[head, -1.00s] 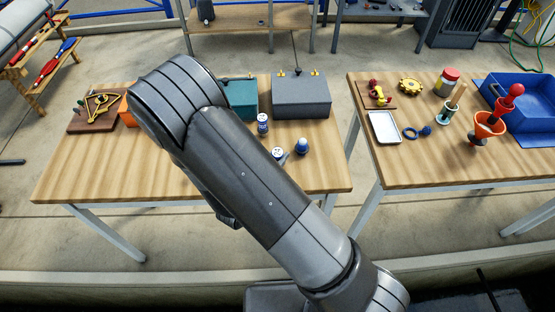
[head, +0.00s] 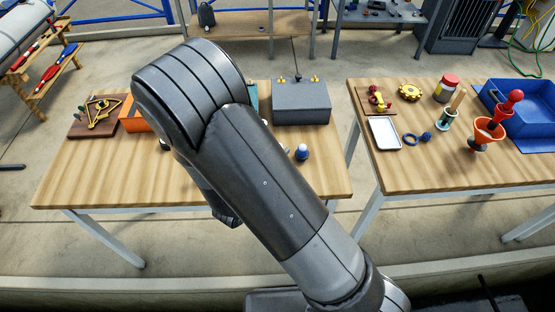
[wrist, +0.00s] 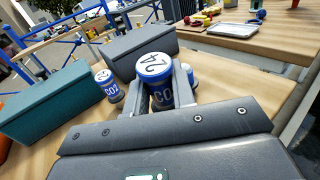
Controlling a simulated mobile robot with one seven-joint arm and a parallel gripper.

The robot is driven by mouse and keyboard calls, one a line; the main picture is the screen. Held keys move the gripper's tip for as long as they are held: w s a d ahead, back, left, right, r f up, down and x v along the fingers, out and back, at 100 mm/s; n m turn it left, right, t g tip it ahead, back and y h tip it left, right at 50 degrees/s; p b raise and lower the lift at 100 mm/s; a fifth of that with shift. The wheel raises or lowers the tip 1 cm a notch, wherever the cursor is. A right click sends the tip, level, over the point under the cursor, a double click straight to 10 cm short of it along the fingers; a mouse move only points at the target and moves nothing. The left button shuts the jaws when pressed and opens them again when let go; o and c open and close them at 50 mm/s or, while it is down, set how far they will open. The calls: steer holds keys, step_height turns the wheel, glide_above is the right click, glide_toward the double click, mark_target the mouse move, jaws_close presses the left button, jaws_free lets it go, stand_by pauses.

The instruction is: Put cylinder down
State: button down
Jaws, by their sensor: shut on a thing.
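The cylinder stands about upright between the fingers in the wrist view. Its base is hidden, so I cannot tell whether it touches the table. A second CO2 cylinder (wrist: 108,86) stands on the table to its left, and another small blue one (wrist: 188,74) shows just behind the right finger. In the head view my arm hides the gripper and the held cylinder; one blue-and-white cylinder (head: 302,153) stands right of the arm.
A grey box (head: 301,103) and a teal box (wrist: 48,103) stand at the back of the wooden table (head: 90,175). An orange bin (head: 132,117) is further left. The table's front left is clear. A second table (head: 420,170) stands right, across a gap.

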steer(key=shift+r, duration=2.7)
steer(key=w+d+m+g+h, duration=0.3)
steer(key=d+m+g+h, duration=0.1)
steer(key=d, duration=2.1)
steer(key=s+d+m+g+h, duration=0.1)
steer(key=s+d+g, duration=0.1)
steer(key=s+d, duration=0.35)
steer(key=s+d+r+m+g+h, duration=0.1)
steer(key=s+d, duration=0.1)
steer(key=d, duration=0.7)
steer(key=s+d+m+g+h, duration=0.15)
steer(key=s+d, duration=0.25)
steer(key=d, duration=0.4)
steer(key=shift+g+y, duration=0.25)
steer(key=shift+y, duration=0.2)
steer(key=shift+w+a+f, duration=0.9)
steer(key=shift+w+f, duration=0.85)
steer(key=shift+f, duration=0.05)
steer(key=shift+w+a+f, duration=0.95)
steer(key=shift+w+f, duration=0.8)
steer(key=shift+f, duration=0.05)
steer(key=shift+w+a+f, duration=0.9)
steer(key=shift+w+f, duration=0.85)
steer(key=shift+f, duration=0.05)
steer(key=shift+f, duration=0.1)
